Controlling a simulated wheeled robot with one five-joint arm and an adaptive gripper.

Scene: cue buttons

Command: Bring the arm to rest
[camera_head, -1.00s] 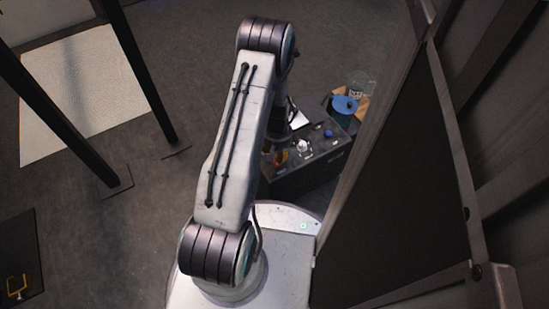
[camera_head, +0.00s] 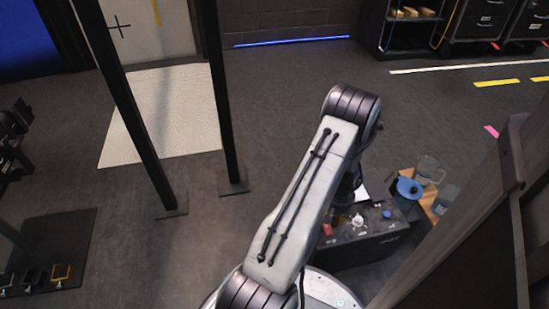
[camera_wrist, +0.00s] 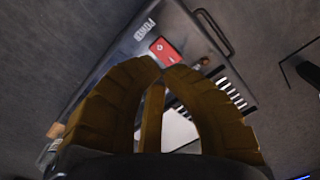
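My arm (camera_head: 310,195) rises from my base and bends over at the elbow, in the lower middle of the head view. In the wrist view my gripper (camera_wrist: 165,68) has two yellow-brown fingers that curve together, with tips that look closed and hold nothing visible. Beyond them is a dark panel marked POWER (camera_wrist: 125,60) with a red button (camera_wrist: 166,50). I cannot tell whether the fingers touch the panel.
On the console are a white knob (camera_head: 358,220) and a blue button (camera_head: 387,214). A blue pot (camera_head: 408,188) and glass jars stand close right of it. A dark panel (camera_head: 470,255) fills the lower right.

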